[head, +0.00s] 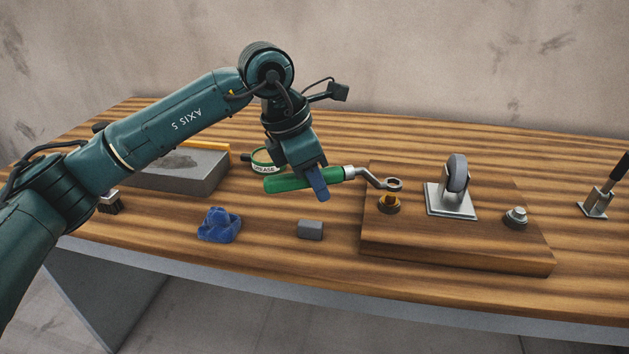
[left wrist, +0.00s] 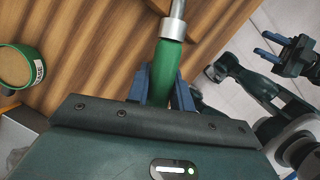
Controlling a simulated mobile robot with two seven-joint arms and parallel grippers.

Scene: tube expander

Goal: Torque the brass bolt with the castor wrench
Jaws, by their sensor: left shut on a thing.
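My left gripper (head: 317,184) is shut on the green handle of the castor wrench (head: 290,182). The handle also shows between the blue fingers in the left wrist view (left wrist: 166,62). The wrench's bent steel shank points right, and its ring end (head: 393,184) is just above and behind the brass bolt (head: 388,201), seemingly apart from it. The brass bolt stands at the left of a wooden block, beside a castor wheel on a plate (head: 456,180). My right gripper (left wrist: 271,46) shows only in the left wrist view, its blue fingers apart and empty.
A silver bolt (head: 516,216) stands at the right of the wooden block (head: 450,247). A blue cloth (head: 219,224) and a grey block (head: 310,230) lie in front. A grease tin (left wrist: 15,68) and a grey stone slab (head: 185,172) are left. A black-handled tool (head: 606,190) stands far right.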

